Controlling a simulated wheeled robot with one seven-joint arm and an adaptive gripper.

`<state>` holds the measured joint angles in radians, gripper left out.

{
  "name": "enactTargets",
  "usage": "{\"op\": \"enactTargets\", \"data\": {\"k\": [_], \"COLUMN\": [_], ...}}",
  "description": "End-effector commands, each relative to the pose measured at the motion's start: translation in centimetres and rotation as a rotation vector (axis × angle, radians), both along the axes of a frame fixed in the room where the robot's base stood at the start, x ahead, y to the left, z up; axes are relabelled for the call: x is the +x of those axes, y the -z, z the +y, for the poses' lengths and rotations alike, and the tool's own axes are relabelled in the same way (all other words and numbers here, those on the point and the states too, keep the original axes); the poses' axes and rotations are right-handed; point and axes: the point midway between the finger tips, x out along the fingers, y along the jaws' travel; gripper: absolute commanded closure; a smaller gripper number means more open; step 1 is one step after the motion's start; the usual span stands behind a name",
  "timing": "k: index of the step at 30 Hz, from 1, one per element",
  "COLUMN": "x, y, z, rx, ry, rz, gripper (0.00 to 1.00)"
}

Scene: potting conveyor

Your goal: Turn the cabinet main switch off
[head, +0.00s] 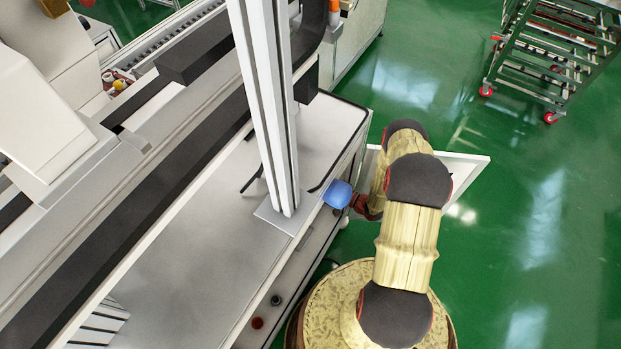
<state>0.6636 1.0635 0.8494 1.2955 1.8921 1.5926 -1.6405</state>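The cabinet's main switch cannot be made out in the head view. The machine's metal cabinet (205,265) runs diagonally from the lower left towards the centre. A white panel (465,172), perhaps an open door, juts out from its side behind my arm. My gold and dark grey arm bends over and reaches down towards the cabinet's right side. The end of the arm is mostly hidden behind its own links, so I cannot tell the gripper's fingers or whether they touch anything.
A red knob (257,323) and a black knob (276,300) are on the cabinet's front side. An upright metal post (268,110) stands on the cabinet top. A wheeled rack (555,50) stands at the upper right. The green floor (540,240) on the right is clear.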

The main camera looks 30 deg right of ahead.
Motion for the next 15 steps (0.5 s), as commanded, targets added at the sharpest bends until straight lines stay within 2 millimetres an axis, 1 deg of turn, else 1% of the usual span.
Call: {"op": "enactTargets", "data": {"k": [13,14,15], "x": [-0.11,-0.11,-0.11], "y": [0.18,0.18,0.18], "z": [0.11,0.11,0.11], "rx": [-0.008,-0.008,-0.008], "ry": [-0.001,-0.001,-0.001], "rz": [-0.002,-0.002,-0.002], "gripper": [1.0,0.88,0.85]}}
